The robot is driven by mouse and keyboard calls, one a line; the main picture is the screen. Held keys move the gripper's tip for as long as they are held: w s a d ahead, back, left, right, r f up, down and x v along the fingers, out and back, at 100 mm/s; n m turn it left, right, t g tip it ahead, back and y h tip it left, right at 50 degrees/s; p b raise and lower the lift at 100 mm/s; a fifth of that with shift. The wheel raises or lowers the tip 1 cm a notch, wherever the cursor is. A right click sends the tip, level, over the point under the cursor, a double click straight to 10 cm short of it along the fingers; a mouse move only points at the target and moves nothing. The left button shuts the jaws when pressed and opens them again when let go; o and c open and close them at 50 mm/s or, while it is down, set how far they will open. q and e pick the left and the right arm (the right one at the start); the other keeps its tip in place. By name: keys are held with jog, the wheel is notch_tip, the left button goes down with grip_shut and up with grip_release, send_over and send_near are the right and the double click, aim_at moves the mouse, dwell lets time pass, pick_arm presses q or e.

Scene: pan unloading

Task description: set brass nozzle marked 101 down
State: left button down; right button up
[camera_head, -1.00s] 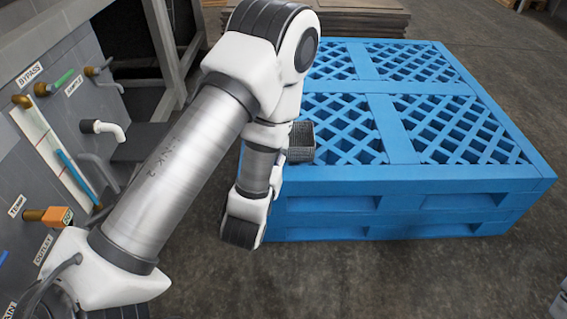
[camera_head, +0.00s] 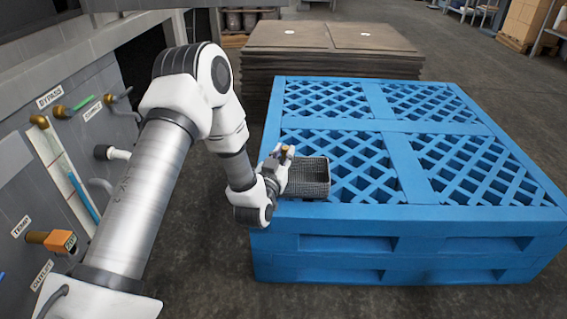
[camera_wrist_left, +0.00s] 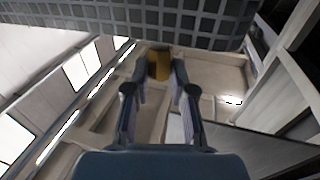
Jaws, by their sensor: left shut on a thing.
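My left gripper (camera_head: 283,157) is beside the left side of a dark mesh basket (camera_head: 316,180), near its rim. In the left wrist view the two fingers (camera_wrist_left: 160,72) are shut on a brass-coloured piece, the brass nozzle (camera_wrist_left: 160,63). A small orange-brown bit of the nozzle (camera_head: 288,150) shows at the fingertips in the head view. Its 101 mark cannot be read. The basket's mesh wall (camera_wrist_left: 170,18) fills the top of the wrist view. My right gripper does not show.
The basket stands on the near left corner of a blue lattice pallet stack (camera_head: 420,212), whose top is otherwise clear. A grey panel with labelled fittings (camera_head: 60,190) stands at the left. Flat brown sheets (camera_head: 330,65) are stacked behind the pallet.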

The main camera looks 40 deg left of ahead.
pick_arm(q)
jog(key=shift+s+f, duration=0.1)
jog(key=shift+f, duration=0.5)
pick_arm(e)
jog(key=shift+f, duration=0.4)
pick_arm(q)
jog(key=c, duration=1)
grip_release()
